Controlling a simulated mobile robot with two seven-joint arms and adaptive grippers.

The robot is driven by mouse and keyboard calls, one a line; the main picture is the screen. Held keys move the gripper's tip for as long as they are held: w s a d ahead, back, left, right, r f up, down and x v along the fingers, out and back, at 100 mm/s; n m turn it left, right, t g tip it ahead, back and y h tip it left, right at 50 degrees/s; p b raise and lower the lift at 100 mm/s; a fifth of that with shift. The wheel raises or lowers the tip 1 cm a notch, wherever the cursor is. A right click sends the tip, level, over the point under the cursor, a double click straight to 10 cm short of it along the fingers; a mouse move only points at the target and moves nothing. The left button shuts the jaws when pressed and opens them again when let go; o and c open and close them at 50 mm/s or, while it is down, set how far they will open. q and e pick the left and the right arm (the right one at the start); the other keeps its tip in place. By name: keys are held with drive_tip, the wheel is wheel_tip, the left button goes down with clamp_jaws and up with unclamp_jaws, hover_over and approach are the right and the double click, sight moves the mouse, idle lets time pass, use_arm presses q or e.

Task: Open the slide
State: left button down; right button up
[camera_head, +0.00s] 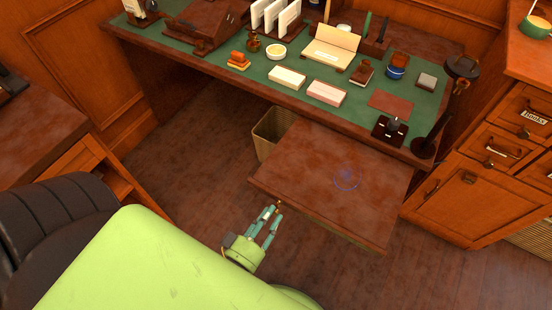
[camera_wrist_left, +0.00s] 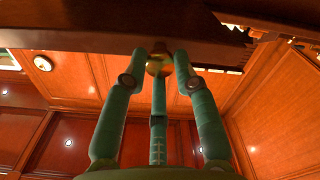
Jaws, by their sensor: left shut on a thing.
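The slide (camera_head: 330,170) is a flat brown wooden board that sticks well out from under the front edge of the green-topped desk (camera_head: 225,68). A faint blue ring-like mark (camera_head: 347,178) shows on its top. My left gripper (camera_head: 274,211) is at the slide's front edge, near its left part. In the left wrist view its teal fingers (camera_wrist_left: 160,62) close around a small brass knob (camera_wrist_left: 160,68) below the dark wooden edge (camera_wrist_left: 80,62). The fingers partly hide the knob. My right gripper is not in view.
A waste basket (camera_head: 272,130) stands on the floor left of the slide. A cabinet with drawers (camera_head: 480,175) stands to the right. Small boxes (camera_head: 326,93), stamps and a dark lamp (camera_head: 425,147) are on the desk. Bare floor (camera_head: 185,150) lies left of the slide.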

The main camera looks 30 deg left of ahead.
use_arm(q)
drive_tip(key=shift+s+a, duration=0.1)
drive_tip(key=shift+s, duration=0.1)
drive_tip(key=c, duration=1)
unclamp_jaws()
drive_tip(key=shift+s, duration=0.1)
drive_tip(key=s, duration=1.2)
drive_tip(key=shift+a, duration=0.2)
drive_tip(key=shift+w, duration=0.1)
